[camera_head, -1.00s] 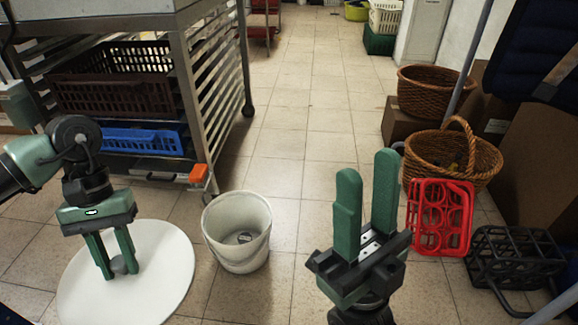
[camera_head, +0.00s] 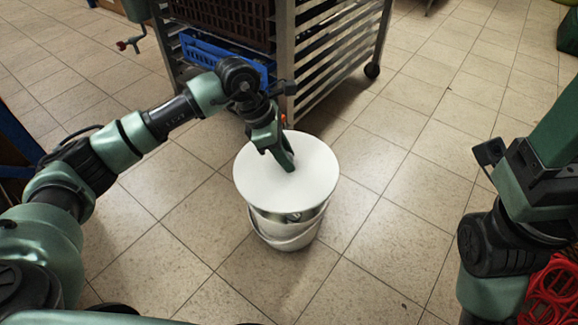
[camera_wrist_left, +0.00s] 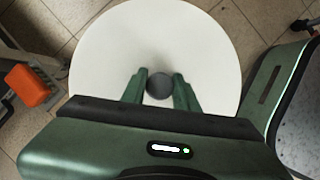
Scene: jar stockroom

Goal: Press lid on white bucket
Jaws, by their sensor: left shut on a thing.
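The lid is a flat white disc (camera_head: 262,188) with a small grey knob (camera_wrist_left: 159,86) at its middle. My left gripper (camera_head: 289,166) is shut on the knob; the wrist view shows its two fingers (camera_wrist_left: 160,88) on either side. The lid is over the white bucket (camera_head: 287,236), which stands upright on the floor. Part of the bucket's upper side shows below the lid's front edge; I cannot tell whether the lid touches the rim all round. The wrist view shows the lid hiding the bucket. My right gripper (camera_head: 548,150) is partly cut off at the right edge, and its fingertips are not clear.
A metal rack (camera_head: 330,60) holding a blue crate (camera_head: 215,55) and a dark crate stands close behind the bucket. An orange part (camera_wrist_left: 28,86) shows at the left in the wrist view. A red rack (camera_head: 552,292) lies at bottom right. The tiled floor right of the bucket is clear.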

